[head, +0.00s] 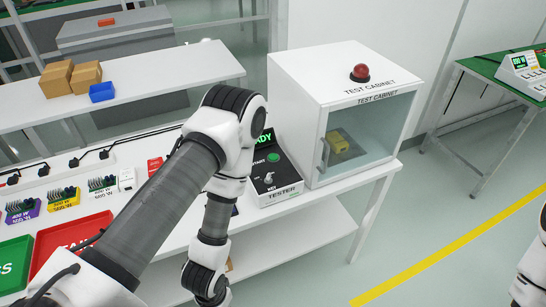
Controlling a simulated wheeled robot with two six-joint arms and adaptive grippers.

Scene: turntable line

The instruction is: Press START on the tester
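The tester (285,188) is a dark box with a light front edge marked TESTER, on the white bench left of the test cabinet. Its green START button (273,157) shows on the top panel. A green display above it (264,139) is partly hidden by my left arm; only the letters "ADY" show. A metal key or switch (268,178) sits below the button. My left arm bends over the bench just left of the tester, its wrist hanging down at the bench's front. Its gripper is not in view. Only a piece of my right arm shows at the right edge, without its gripper.
The white test cabinet (304,123) has a glass door that looks closed, a yellow item (338,144) inside and a red lamp (360,72) on top. A red tray (57,238), a green tray (14,262) and several small coloured units lie left on the bench.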

